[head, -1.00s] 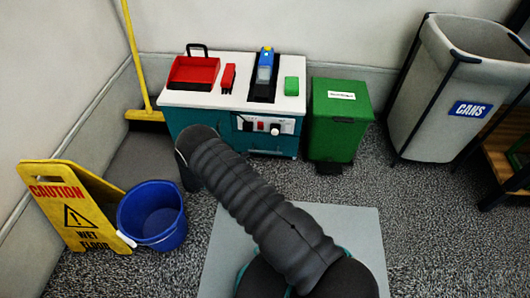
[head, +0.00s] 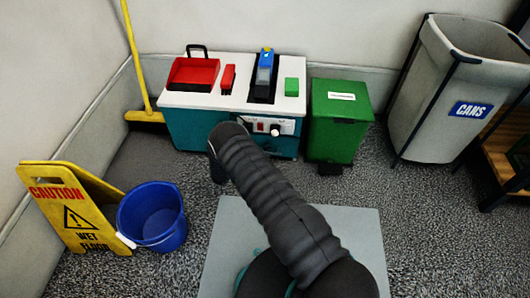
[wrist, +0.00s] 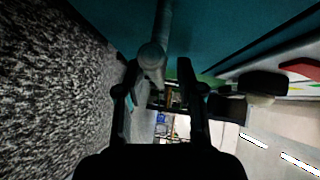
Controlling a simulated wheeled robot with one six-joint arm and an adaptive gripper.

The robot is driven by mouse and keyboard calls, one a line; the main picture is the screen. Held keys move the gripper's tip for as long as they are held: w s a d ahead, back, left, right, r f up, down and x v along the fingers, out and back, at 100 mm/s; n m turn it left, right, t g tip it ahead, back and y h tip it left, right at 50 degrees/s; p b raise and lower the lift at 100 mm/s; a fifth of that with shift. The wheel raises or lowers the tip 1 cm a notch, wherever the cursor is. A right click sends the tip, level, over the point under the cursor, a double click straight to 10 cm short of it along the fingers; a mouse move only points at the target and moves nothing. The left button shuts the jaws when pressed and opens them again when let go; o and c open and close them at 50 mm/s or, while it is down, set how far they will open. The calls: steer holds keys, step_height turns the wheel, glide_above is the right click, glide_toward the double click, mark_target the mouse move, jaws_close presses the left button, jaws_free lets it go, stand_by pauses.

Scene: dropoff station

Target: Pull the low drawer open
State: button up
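The teal cabinet (head: 187,128) stands against the back wall under a white top. Its low front is mostly hidden behind my arm in the head view. In the wrist view a teal front panel (wrist: 225,25) fills the top, with a grey bar handle (wrist: 152,55) running along it. My gripper (wrist: 157,66) is open, one finger on each side of the bar's near end in the picture. I cannot tell whether the fingers touch the bar. My gripper is hidden in the head view. No gap at a drawer edge can be made out.
A green pedal bin (head: 338,125) stands close right of the cabinet, with a grey cans bin (head: 430,110) farther right. A blue bucket (head: 152,215) and yellow caution sign (head: 68,215) are at left. A red tray (head: 194,74) sits on the cabinet top.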

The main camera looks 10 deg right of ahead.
steer(key=shift+w+d+f, duration=0.1)
steer(key=shift+d, duration=0.15)
jaws_close()
